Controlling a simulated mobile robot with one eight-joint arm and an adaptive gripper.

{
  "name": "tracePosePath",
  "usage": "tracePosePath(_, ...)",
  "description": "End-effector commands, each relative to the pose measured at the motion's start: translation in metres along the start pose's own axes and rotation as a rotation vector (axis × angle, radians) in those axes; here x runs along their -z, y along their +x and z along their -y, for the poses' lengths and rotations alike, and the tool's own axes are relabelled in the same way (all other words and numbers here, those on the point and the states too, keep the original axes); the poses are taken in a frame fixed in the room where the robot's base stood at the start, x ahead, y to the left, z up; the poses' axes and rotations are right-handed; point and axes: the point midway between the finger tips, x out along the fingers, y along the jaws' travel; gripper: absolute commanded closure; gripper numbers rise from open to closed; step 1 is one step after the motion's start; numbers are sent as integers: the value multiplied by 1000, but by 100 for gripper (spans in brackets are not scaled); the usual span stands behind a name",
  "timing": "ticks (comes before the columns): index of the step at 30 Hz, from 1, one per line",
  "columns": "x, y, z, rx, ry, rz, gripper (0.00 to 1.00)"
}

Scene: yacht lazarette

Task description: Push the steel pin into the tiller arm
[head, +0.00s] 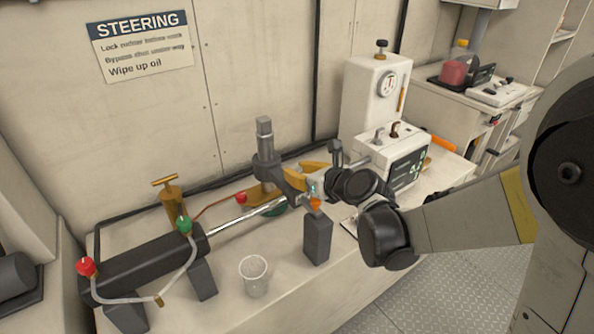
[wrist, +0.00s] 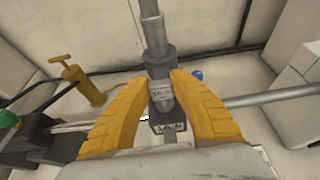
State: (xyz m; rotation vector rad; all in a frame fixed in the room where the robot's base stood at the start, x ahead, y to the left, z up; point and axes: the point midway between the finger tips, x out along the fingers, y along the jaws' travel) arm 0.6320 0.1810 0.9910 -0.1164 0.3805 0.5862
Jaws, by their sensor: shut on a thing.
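The grey tiller arm (head: 292,179) reaches out from an upright post (head: 265,148) behind the bench's middle. In the wrist view the tiller arm (wrist: 160,92) lies between the two yellow fingers of my gripper (wrist: 161,78). My gripper (head: 291,180) is shut on the arm, one finger on each side, with the fingers still well apart. The arm's labelled end block (wrist: 167,126) lies nearer the palm. I cannot clearly make out the steel pin. A small orange piece (head: 315,203) sits at the top of a grey block; I cannot tell what it is.
A dark cylinder (head: 145,265) with red and green caps and a bright rod (head: 245,216) lies along the bench. A clear cup (head: 253,277) and the grey block (head: 317,240) stand in front.

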Motion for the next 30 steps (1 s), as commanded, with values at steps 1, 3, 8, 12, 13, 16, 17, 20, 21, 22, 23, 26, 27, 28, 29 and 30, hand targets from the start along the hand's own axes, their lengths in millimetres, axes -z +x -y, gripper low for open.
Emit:
tracePosePath(1,0,0,0,0,0,0,68)
tracePosePath(3,0,0,0,0,0,0,51)
tracePosePath(8,0,0,0,0,0,0,51)
tracePosePath(12,0,-1,0,0,0,0,51)
tracePosePath(13,0,-2,0,0,0,0,51)
tracePosePath(16,0,-13,0,1,1,0,51)
tracePosePath(17,0,-18,0,1,1,0,51)
tracePosePath(20,0,-38,1,3,2,0,51)
tracePosePath(21,0,-47,1,2,2,0,51)
tracePosePath(22,0,-54,0,2,1,0,51)
tracePosePath(23,0,-61,1,3,2,0,51)
tracePosePath(26,0,-81,0,2,1,0,51)
tracePosePath(27,0,-89,1,3,2,0,51)
tracePosePath(28,0,-94,0,3,2,0,51)
tracePosePath(29,0,-98,0,2,1,0,51)
tracePosePath(30,0,-104,0,2,1,0,51)
